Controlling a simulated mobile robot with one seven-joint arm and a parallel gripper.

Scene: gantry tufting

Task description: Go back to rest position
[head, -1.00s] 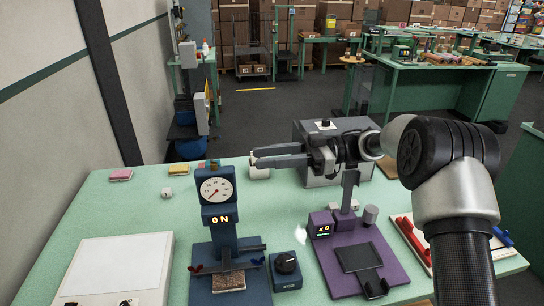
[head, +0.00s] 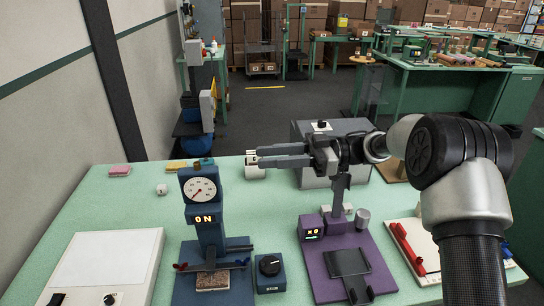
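My gripper (head: 256,157) is at the end of my arm, which reaches in from the right above the green table (head: 120,210).
A grey box machine (head: 318,180) stands behind my gripper. A tray with a red-handled tool (head: 408,250) is at right. The table's left middle is mostly clear.

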